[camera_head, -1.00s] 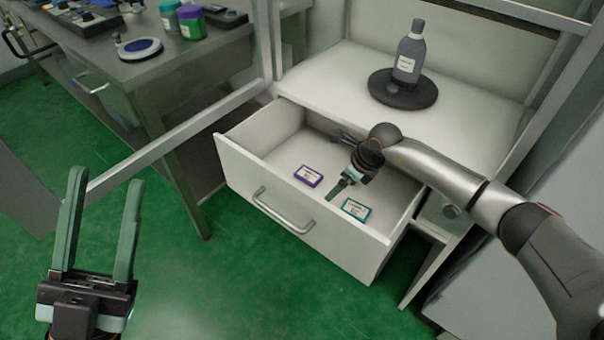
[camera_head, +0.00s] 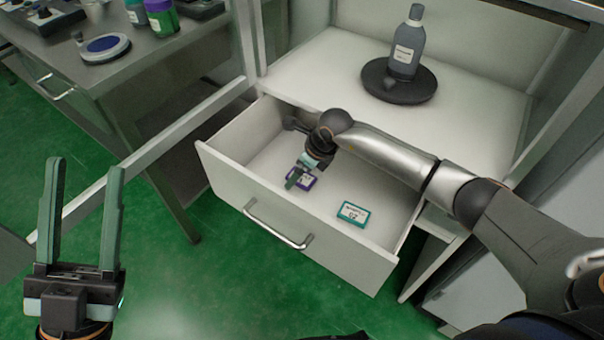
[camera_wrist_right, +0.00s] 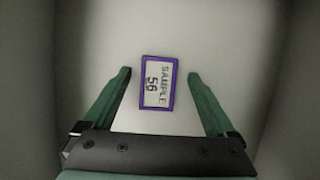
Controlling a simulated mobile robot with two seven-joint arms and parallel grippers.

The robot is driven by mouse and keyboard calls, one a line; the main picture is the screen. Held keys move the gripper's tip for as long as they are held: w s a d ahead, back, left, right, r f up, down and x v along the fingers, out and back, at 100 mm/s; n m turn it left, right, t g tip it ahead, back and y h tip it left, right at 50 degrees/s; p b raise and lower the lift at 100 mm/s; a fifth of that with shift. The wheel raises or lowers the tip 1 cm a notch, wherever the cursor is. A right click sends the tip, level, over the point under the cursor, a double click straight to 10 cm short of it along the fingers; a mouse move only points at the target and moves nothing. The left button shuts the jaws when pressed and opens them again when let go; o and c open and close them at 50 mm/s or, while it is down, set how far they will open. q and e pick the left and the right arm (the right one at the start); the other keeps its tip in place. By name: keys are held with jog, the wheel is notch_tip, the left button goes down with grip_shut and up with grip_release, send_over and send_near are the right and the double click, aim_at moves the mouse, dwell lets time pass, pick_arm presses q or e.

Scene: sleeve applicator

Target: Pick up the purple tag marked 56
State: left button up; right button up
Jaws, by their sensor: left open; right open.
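The purple tag (camera_head: 303,180) lies flat in the open white drawer (camera_head: 262,150), partly hidden by my right gripper in the head view. In the right wrist view the purple-framed tag (camera_wrist_right: 157,83) reads SAMPLE 56. My right gripper (camera_wrist_right: 158,74) is open, with one finger on each side of the tag and a gap to both. In the head view the right gripper (camera_head: 296,182) is over the tag; I cannot tell its exact height. My left gripper (camera_head: 86,165) is open and empty, outside the drawer over the green floor.
A teal tag (camera_head: 353,214) lies in the drawer to the right of the purple one. The drawer walls stand around both. A grey bottle (camera_head: 407,48) stands on a dark round plate (camera_head: 398,88) on the white surface above. A metal table (camera_head: 125,80) is at the left.

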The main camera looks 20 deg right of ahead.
jog(key=shift+a, duration=0.1)
jog(key=shift+f, duration=0.15)
jog(key=c, duration=1.4)
jog(key=shift+c, duration=0.2)
